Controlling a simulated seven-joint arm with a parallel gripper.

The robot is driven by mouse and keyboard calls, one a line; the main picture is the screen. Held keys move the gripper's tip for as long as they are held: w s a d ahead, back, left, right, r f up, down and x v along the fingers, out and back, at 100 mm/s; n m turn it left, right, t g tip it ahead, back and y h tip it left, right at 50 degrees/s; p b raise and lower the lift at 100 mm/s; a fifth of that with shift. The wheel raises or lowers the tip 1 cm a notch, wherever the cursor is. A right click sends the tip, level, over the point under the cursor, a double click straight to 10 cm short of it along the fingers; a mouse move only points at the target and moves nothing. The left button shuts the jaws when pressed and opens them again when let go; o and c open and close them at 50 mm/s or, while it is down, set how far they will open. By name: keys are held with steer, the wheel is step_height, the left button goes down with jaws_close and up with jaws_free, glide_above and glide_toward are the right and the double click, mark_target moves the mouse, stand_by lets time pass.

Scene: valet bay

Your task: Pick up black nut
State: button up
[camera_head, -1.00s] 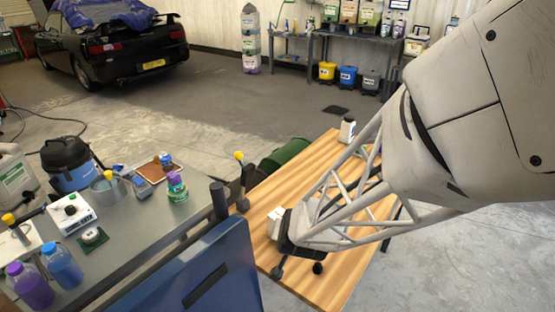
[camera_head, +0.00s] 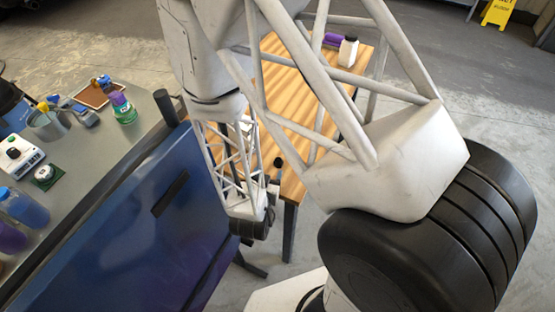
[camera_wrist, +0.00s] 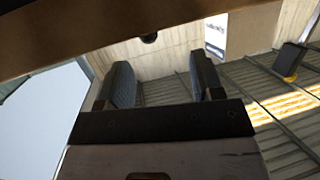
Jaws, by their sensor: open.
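I cannot surely pick out the black nut. A small dark round thing (camera_wrist: 149,37) shows at the lower edge of a brown band across the top of the wrist view; I cannot tell if it is the nut. In the head view, a small black round thing (camera_head: 277,162) shows at the near end of the wooden table (camera_head: 290,85), close to my arm. My gripper (camera_wrist: 164,82) has its two dark pads wide apart with nothing between them. In the head view my arm's lattice link hangs between the blue cabinet and the table, and my fingers cannot be made out.
The blue cabinet (camera_head: 130,215) stands close on the left of my arm. A grey worktop (camera_head: 85,155) above it carries bottles, a white device (camera_head: 18,155) and a green-bodied bottle (camera_head: 122,107).

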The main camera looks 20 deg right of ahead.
mark_target(277, 163)
steer(key=shift+s+d+f+t+h, duration=0.15)
steer(key=shift+s+h, duration=0.1)
steer(key=shift+s, duration=0.15)
steer(key=shift+s+d+f+t+h, duration=0.15)
steer(key=shift+s+h, duration=0.1)
steer(key=shift+s, duration=0.15)
steer(key=shift+w, duration=0.1)
steer(key=shift+x, duration=1.25)
steer(key=shift+x, duration=2.6)
steer(key=shift+c, duration=0.4)
steer(key=c, duration=0.9)
